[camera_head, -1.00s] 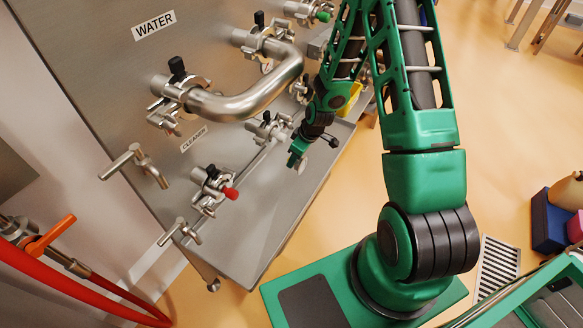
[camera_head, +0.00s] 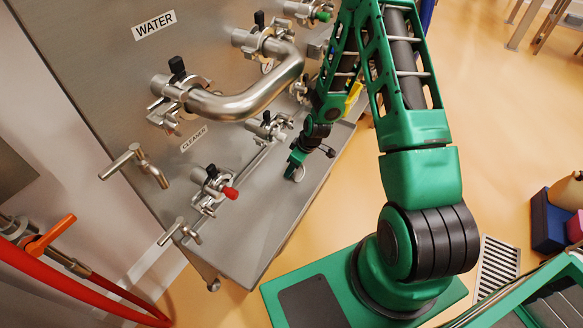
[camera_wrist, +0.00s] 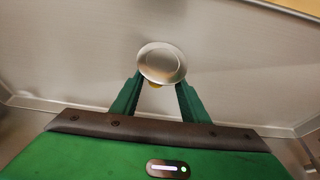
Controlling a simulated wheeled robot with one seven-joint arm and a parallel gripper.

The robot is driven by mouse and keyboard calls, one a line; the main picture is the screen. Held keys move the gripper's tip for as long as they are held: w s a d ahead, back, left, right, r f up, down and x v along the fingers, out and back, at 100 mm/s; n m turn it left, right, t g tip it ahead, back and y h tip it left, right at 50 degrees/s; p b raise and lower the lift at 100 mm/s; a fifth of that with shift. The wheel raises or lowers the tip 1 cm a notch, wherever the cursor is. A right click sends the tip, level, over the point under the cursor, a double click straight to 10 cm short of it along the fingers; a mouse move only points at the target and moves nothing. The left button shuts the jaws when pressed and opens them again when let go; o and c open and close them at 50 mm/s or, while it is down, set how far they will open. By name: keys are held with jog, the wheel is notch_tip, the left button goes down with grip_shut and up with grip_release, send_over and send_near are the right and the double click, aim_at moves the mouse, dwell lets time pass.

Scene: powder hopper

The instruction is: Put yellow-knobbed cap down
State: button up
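The yellow-knobbed cap (camera_wrist: 161,63) is a round, shiny metal disc between my fingertips in the wrist view. Only a sliver of its yellow knob shows at its lower edge. My gripper (camera_wrist: 157,88) has its two green fingers closed in on the knob. In the head view, my gripper (camera_head: 294,170) is low over the steel tray (camera_head: 258,235), with the pale cap (camera_head: 299,174) at its tip. I cannot tell whether the cap touches the tray.
The steel panel with a bent pipe (camera_head: 245,103) stands left of my arm. A red-knobbed fitting (camera_head: 230,193) and a green-knobbed fitting (camera_head: 322,17) are on the panel side. The tray's near part is clear. A yellow item (camera_head: 354,92) shows behind my arm.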

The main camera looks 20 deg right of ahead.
jog(key=shift+r, duration=0.15)
jog(key=s+d+r+m+g+h, duration=0.15)
jog(key=s+d+r, duration=0.3)
jog(key=r, duration=0.55)
jog(key=s+d+r+m, duration=0.3)
jog(key=s+r, duration=0.3)
jog(key=r, duration=0.3)
jog(key=s+d+r+m+h, duration=0.15)
jog(key=s+d+r, duration=0.35)
jog(key=r, duration=0.5)
jog(key=s+r+m, duration=0.3)
jog(key=s+r, duration=0.2)
jog(key=s, duration=0.4)
jog(key=s+a+r+m+g+y, duration=0.1)
jog(key=s+r+m, duration=0.3)
jog(key=s, duration=0.6)
jog(key=shift+s+a+r+m, duration=0.25)
jog(key=shift+s+r+m, duration=0.05)
jog(key=shift+r, duration=0.25)
jog(key=shift+g, duration=0.25)
